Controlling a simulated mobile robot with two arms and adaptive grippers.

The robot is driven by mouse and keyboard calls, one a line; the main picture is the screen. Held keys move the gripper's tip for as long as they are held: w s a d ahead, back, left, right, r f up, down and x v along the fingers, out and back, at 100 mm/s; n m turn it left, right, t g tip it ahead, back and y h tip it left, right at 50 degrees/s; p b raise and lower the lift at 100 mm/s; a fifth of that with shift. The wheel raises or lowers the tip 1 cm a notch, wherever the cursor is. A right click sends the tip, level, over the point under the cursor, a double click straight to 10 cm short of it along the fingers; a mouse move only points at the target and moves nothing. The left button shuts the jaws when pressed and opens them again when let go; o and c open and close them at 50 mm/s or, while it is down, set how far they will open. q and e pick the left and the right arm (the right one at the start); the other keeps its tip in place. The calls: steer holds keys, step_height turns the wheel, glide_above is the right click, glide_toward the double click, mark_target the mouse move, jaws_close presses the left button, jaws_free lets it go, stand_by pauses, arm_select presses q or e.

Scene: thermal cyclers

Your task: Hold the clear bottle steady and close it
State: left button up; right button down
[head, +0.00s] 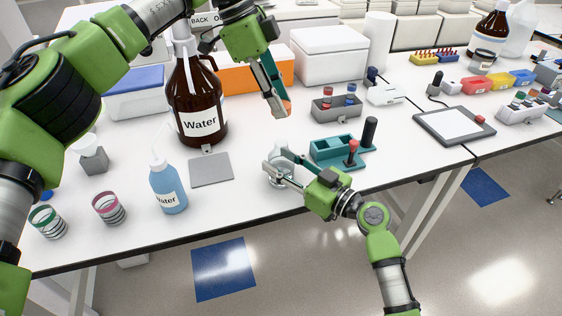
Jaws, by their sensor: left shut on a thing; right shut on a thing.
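The clear bottle (281,156) stands upright near the front edge of the white table, small and partly hidden by gripper fingers. My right gripper (276,173) is shut on it from the front right, with its fingers around the body. My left gripper (277,108) is higher, fingers pointing down, above and behind the bottle. It is shut on a small orange cap (287,108), mostly hidden by the fingers. The cap and the bottle are apart. The bottle's top looks uncovered.
A teal rack (333,149) stands close right of the bottle. A grey flat plate (211,169), a blue Water wash bottle (169,189) and a large brown Water bottle (196,92) are to the left. A grey tube rack (337,107) is behind.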

arm_select(q)
glide_above(286, 146)
steer(key=w+a, duration=0.1)
steer(key=a, duration=0.1)
steer(key=shift+w+d+f, duration=0.1)
steer(key=shift+f, duration=1.15)
steer(key=shift+d+f, duration=0.1)
steer(key=shift+f, duration=1.1)
steer(key=shift+f, duration=0.9)
steer(key=shift+f, duration=0.55)
steer(key=shift+w+m+g, duration=0.15)
steer(key=shift+m+g, duration=0.25)
steer(key=shift+m, duration=0.4)
steer(key=shift+m+g, duration=0.3)
steer(key=shift+m, duration=0.6)
steer(key=o, duration=0.7)
